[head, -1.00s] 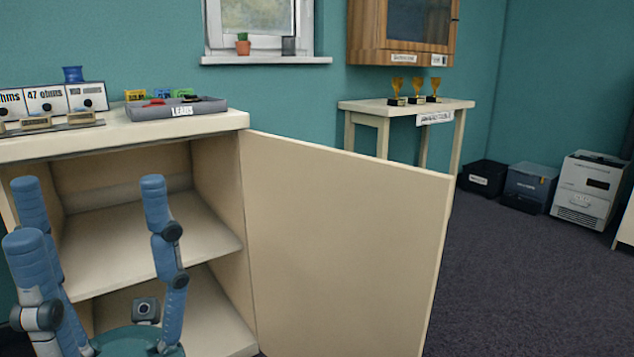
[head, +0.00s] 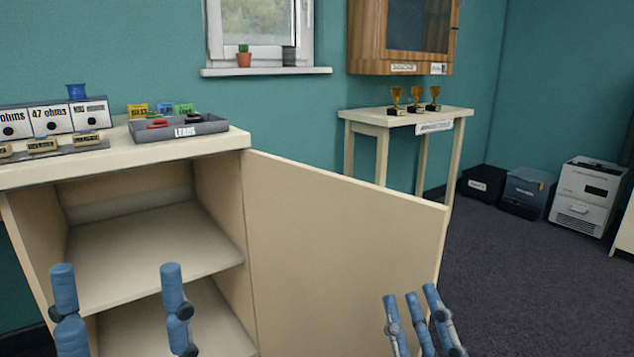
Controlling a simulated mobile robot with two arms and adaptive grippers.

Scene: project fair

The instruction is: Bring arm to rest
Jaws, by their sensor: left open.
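My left gripper (head: 118,290) is at the lower left, in front of the open cabinet (head: 222,215). Its blue fingers point up and stand wide apart, open, with nothing seen between them. Its palm is below the picture edge. My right gripper (head: 410,300) shows at the bottom, right of centre, in front of the lower part of the cabinet door. Its blue fingers point up, close side by side; their lower parts are cut off, and I cannot tell whether they are open or shut. Nothing is seen held in it.
The shelves in view look empty. On the cabinet top are a grey leads tray (head: 205,125) and labelled ohms boxes (head: 50,120). A small table (head: 365,117) with trophies stands behind.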

